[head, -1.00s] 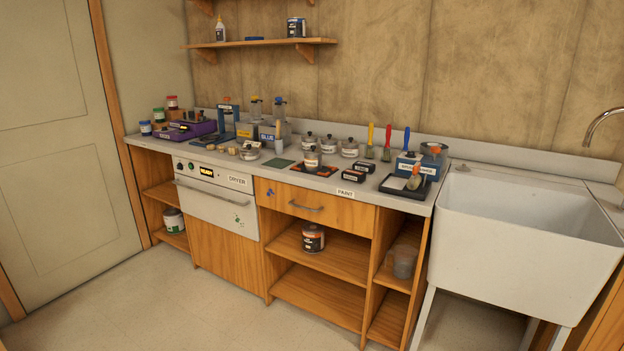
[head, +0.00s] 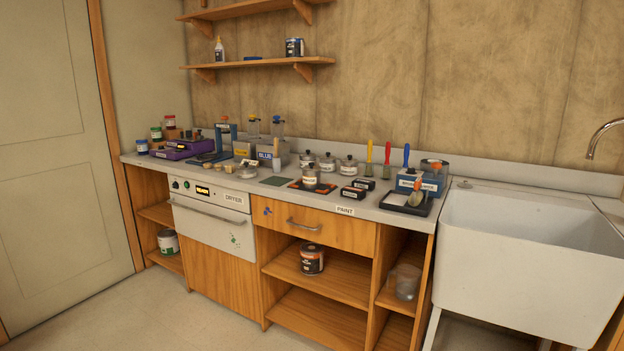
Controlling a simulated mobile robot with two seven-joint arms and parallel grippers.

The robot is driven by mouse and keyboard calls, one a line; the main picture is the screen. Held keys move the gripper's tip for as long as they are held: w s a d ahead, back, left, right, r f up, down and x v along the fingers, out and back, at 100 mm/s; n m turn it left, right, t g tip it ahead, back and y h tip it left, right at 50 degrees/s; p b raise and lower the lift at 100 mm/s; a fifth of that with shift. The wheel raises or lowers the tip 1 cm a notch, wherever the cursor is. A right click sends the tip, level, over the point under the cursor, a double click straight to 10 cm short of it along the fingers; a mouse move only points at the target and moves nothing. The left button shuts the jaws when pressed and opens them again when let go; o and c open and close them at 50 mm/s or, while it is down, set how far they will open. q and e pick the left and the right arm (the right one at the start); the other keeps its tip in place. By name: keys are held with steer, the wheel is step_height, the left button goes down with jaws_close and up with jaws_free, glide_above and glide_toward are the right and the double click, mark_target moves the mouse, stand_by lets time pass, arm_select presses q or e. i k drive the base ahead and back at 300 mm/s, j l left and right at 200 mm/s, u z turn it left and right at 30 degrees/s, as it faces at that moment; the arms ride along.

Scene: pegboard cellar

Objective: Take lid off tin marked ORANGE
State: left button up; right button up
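A small round tin (head: 310,178) with a pale label and a dark-knobbed lid stands on an orange-red mat on the counter. Behind it stand similar lidded tins, one at the left (head: 307,160), one in the middle (head: 327,164) and one at the right (head: 348,167). Their labels are too small for me to read surely, so I cannot tell which is marked ORANGE. The lids appear to be on. Neither of my grippers is in view.
The counter also holds two dark labelled blocks, upright brushes, a blue labelled holder (head: 411,181) and a black tray (head: 406,203). A white sink (head: 525,255) stands at the right. A dryer (head: 213,218) and open shelves are below. The floor in front is clear.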

mark_target(311, 170)
steer(key=i+z, duration=0.1)
steer(key=i, duration=0.7)
steer(key=i+j+z, duration=0.1)
steer(key=i, duration=0.65)
